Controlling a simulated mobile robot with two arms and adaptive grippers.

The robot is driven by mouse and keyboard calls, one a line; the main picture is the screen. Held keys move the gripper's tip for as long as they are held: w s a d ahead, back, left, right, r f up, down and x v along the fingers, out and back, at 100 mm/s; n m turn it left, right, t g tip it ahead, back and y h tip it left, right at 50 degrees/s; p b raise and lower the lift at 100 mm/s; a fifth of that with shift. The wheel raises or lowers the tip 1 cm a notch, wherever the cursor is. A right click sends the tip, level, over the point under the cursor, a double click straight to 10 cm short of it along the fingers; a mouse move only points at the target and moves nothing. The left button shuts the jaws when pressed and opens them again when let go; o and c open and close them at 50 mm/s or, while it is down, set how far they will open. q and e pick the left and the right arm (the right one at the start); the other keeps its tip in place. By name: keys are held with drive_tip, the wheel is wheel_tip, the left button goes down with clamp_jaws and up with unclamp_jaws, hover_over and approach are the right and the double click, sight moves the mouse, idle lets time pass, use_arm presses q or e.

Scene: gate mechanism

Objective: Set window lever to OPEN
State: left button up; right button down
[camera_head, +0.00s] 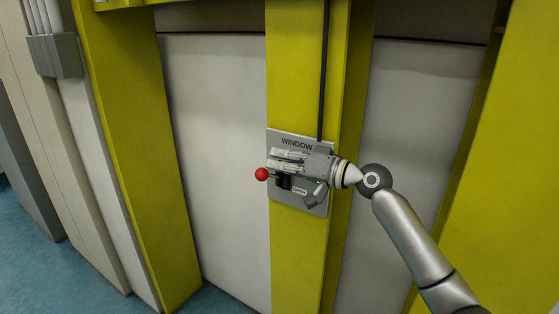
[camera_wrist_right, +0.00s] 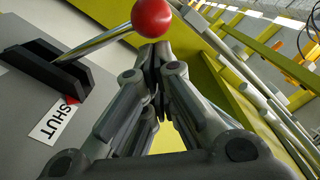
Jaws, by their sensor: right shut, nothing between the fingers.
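The window lever has a red ball knob (camera_head: 261,174) on a thin metal rod. It stands out from a black slotted housing (camera_head: 285,183) on a grey panel (camera_head: 318,207) marked WINDOW. An OPEN label (camera_head: 300,190) shows at the lower part of the panel. In the right wrist view, the red ball (camera_wrist_right: 151,17) is just beyond my fingertips, and a SHUT label (camera_wrist_right: 53,121) lies beside the black housing (camera_wrist_right: 45,68). My right gripper (camera_head: 272,157) is shut and empty, in front of the panel just above the lever in the head view. I cannot tell whether it touches the ball. My left gripper is out of view.
The panel is on a yellow post (camera_head: 293,240) with a dark conduit (camera_head: 324,75) running up from it. White wall panels (camera_head: 215,150) stand on both sides, and another yellow post (camera_head: 130,130) is at left. The space left of the lever looks free.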

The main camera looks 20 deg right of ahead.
drive_tip(key=shift+s+a+f+n+b, duration=0.2)
drive_tip(key=shift+f+n+b, duration=0.1)
drive_tip(key=shift+b, duration=0.1)
drive_tip(key=s+a+f+n+h+b, duration=0.1)
drive_tip(key=s+a+f+n+b, duration=0.1)
drive_tip(key=f+n+b, duration=0.7)
drive_tip(key=shift+s+a+f+n+b, duration=0.15)
drive_tip(key=shift+a+f+n+b, duration=0.3)
drive_tip(key=shift+b, duration=2.4)
drive_tip(key=shift+a+r, duration=0.1)
drive_tip(key=shift+r, duration=0.05)
